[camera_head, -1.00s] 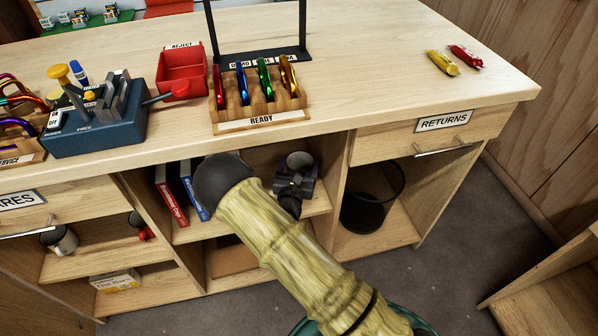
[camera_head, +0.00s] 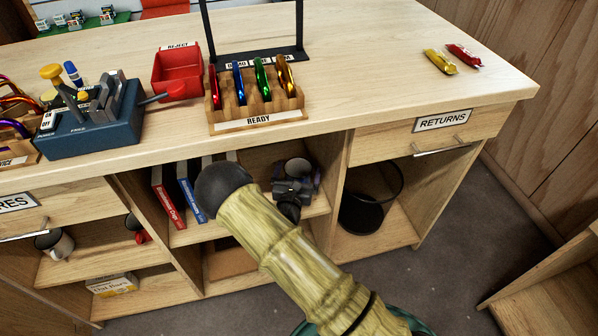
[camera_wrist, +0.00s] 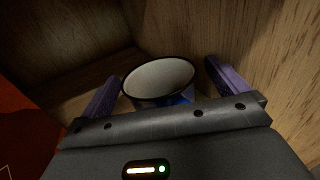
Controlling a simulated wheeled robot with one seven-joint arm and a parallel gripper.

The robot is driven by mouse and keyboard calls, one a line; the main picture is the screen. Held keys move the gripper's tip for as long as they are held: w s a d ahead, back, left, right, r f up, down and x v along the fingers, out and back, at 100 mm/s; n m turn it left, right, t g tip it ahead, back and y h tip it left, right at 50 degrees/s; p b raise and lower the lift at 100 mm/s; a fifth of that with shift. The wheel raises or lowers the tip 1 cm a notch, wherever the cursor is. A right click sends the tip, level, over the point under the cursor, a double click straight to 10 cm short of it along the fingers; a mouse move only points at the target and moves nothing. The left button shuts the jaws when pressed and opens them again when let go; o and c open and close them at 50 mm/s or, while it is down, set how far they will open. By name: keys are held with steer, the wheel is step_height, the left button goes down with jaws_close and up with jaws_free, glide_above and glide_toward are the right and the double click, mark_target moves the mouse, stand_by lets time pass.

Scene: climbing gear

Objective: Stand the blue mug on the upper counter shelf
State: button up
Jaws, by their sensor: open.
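The blue mug (camera_wrist: 182,96) shows its pale inside and dark rim in the wrist view, with some blue below the rim. It looks upright. In the head view the mug (camera_head: 297,168) is in the middle compartment, over the upper shelf (camera_head: 318,206) under the counter, partly hidden by my gripper. My gripper (camera_wrist: 160,74) is open, with one purple finger on each side of the mug. I cannot tell whether either finger touches it. In the head view my gripper (camera_head: 300,182) reaches in from the front. The mug's base is hidden.
Several books (camera_head: 186,190) stand left of the mug on the same shelf. A wooden divider (camera_head: 336,178) is close on its right. A black bin (camera_head: 370,203) stands in the right compartment. The countertop (camera_head: 370,80) overhangs the shelf. Another mug (camera_head: 58,243) is in the left compartment.

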steer(key=shift+s+a+r, duration=0.1)
steer(key=shift+s+a, duration=0.1)
steer(key=shift+s, duration=0.05)
steer(key=s, duration=0.4)
steer(key=s+a+p, duration=0.1)
steer(key=s, duration=0.2)
steer(key=s+p, duration=0.1)
steer(key=s, duration=0.3)
steer(key=shift+s+a, duration=0.3)
steer(key=shift+a, duration=0.05)
